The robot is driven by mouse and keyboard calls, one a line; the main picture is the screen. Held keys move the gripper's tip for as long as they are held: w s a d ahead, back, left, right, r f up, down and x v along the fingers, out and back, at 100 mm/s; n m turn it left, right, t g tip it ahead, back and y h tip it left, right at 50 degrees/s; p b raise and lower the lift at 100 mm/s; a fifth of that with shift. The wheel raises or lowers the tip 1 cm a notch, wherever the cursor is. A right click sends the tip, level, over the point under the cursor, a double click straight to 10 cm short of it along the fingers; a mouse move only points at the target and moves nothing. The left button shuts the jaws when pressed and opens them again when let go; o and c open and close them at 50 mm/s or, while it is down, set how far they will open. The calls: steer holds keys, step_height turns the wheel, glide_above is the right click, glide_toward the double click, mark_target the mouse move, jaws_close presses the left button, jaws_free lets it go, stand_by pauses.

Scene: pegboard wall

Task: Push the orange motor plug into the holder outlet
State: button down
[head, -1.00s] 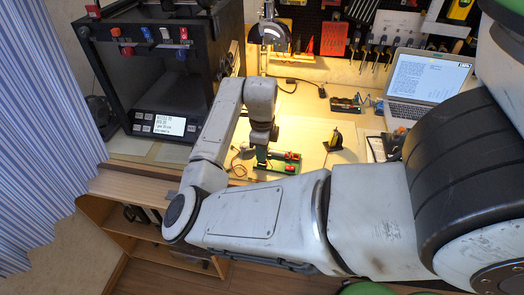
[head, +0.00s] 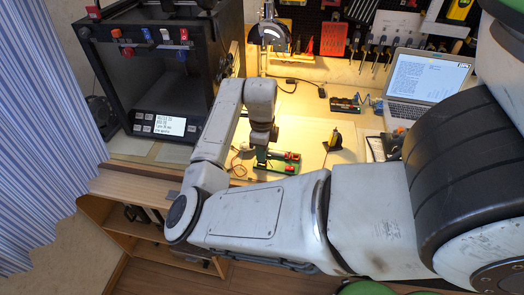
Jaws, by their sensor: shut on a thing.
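My gripper (head: 261,153) points down over the lit worktable, at the left end of a green holder (head: 277,168) with red parts. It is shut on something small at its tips. The orange motor plug cannot be made out; the fingers and wrist hide that spot. A thin reddish wire (head: 238,161) curls on the table just left of the gripper. The holder outlet is hidden or too small to tell, and I cannot see whether plug and outlet touch.
A black 3D printer (head: 150,75) stands left. A yellow-and-black tool (head: 333,140) stands right of the holder. A laptop (head: 425,90) is at the back right, below pegboard tools. A lamp (head: 268,36) stands behind my gripper. The table between holder and yellow-and-black tool looks clear.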

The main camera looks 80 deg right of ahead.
steer(key=shift+f+b, duration=0.6)
steer(key=shift+f, duration=0.35)
steer(key=c, duration=1)
jaws_free()
steer(key=shift+c, duration=0.2)
steer(key=shift+r, duration=0.1)
steer(key=shift+r+p, duration=2.15)
steer(key=shift+r, duration=0.3)
